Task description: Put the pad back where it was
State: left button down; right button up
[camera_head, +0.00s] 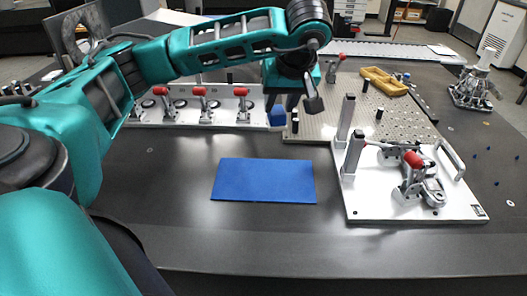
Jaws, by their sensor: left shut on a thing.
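A flat blue rectangular mat (263,180) lies on the dark table in the middle of the view. My left gripper (280,110) hangs fingers down above and behind this mat, apart from it. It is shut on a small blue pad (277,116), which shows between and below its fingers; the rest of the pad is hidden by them. My right gripper is not in view.
A white base plate (370,205) with posts and a red-tipped clamp stands right of the mat. Behind are a perforated metal plate (345,95), a yellow tray (383,80) and a white rack (190,118) with red-handled clamps. The front table is clear.

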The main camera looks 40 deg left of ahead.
pick_arm(q)
jog(key=shift+s+a+r+n+g, duration=0.1)
jog(key=shift+a+r+n+g, duration=0.15)
jog(key=shift+a+n, duration=0.2)
jog(key=shift+s+a+r+n+g, duration=0.15)
jog(key=shift+a+r+n, duration=0.15)
jog(key=shift+a, duration=0.25)
jog(key=shift+a+f+n, duration=0.15)
jog(key=shift+a+n, duration=0.1)
jog(key=shift+a, duration=0.1)
notch_tip(320, 180, down, 19)
jog(key=b, duration=0.4)
jog(key=shift+f, duration=0.15)
jog(key=c, duration=0.7)
grip_release()
jog(key=shift+d+r, duration=0.1)
jog(key=shift+r, duration=0.4)
jog(key=p+v, duration=0.2)
jog(key=v, duration=0.9)
jog(key=shift+d+r, duration=0.1)
jog(key=shift+d, duration=0.05)
jog(key=shift+d, duration=0.1)
